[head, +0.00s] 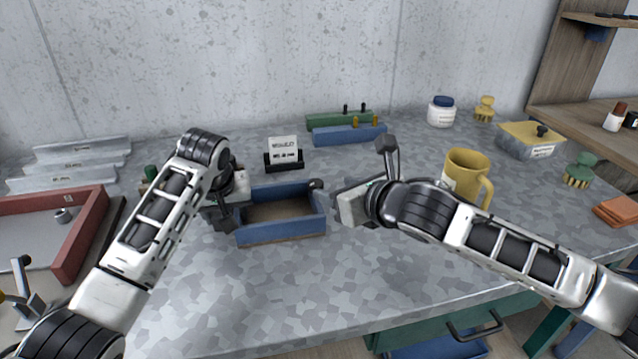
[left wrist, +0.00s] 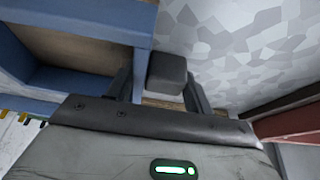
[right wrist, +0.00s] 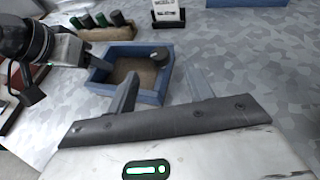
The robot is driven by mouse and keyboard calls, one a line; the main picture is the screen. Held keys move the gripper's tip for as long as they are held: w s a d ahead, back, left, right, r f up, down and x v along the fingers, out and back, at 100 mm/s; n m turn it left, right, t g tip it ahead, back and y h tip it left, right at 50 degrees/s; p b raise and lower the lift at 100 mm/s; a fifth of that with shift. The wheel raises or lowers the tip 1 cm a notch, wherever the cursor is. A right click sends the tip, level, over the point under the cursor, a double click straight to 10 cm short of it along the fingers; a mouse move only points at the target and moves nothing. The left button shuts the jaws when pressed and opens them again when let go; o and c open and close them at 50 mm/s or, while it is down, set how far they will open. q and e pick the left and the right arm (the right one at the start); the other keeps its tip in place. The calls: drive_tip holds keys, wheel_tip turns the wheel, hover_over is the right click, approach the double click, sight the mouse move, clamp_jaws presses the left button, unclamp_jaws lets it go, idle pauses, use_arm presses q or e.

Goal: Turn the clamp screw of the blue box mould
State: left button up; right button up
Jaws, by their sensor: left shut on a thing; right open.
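The blue box mould (head: 280,236) sits on the grey table, open on top with a tan floor; it also shows in the right wrist view (right wrist: 150,97). A dark round clamp screw knob (head: 316,184) is at its right end, clear in the right wrist view (right wrist: 160,55).
A sign in a black holder (head: 284,160) stands behind the mould. Blue and green bars (head: 345,135) lie further back. A yellow mug (head: 466,172) stands behind my right forearm. A red-walled tray (head: 88,235) is at the left. The table in front of the mould is clear.

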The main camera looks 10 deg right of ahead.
sight(317, 183)
drive_tip(key=x, duration=0.7)
drive_tip(key=shift+w+a, duration=0.1)
drive_tip(key=c, duration=1)
